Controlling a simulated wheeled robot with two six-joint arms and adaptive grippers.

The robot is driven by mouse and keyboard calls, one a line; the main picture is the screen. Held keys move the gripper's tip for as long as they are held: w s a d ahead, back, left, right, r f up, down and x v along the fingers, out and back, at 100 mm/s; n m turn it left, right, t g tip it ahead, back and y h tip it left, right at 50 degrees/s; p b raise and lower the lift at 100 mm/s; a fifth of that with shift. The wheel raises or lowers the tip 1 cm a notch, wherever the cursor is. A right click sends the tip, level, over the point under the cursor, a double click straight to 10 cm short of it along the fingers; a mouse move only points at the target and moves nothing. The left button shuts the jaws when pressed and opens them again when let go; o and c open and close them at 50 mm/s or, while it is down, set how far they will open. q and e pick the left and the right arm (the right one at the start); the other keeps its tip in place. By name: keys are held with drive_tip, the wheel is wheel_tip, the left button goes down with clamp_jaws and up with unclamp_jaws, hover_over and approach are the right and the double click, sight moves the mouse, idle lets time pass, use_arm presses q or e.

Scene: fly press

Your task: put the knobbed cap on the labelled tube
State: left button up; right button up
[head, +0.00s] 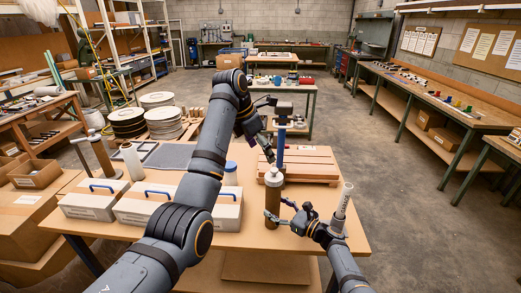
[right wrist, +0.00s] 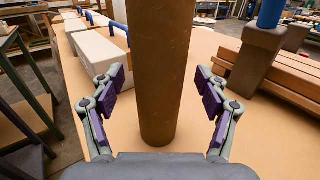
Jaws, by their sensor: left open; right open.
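A brown tube (head: 272,208) stands upright near the table's front edge. A pale cap with a knob (head: 274,179) sits at its top; I cannot tell how firmly it is seated. My left gripper (head: 270,156) is open just above the cap's knob. My right gripper (head: 287,214) is open, with its fingers on either side of the brown tube. The right wrist view shows the tube (right wrist: 160,75) between the open fingers (right wrist: 158,100), with gaps on both sides. No label shows on it. A pale cylinder with dark lettering (head: 342,203) rises beside my right wrist, its lower end hidden.
A blue press column (head: 281,145) and a slatted wooden board (head: 312,165) stand behind the tube. Pale boxes with blue handles (head: 135,210) fill the table's left side.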

drive_tip(key=v, duration=1)
drive_tip(key=shift+s, duration=0.15)
drive_tip(key=shift+d, duration=0.1)
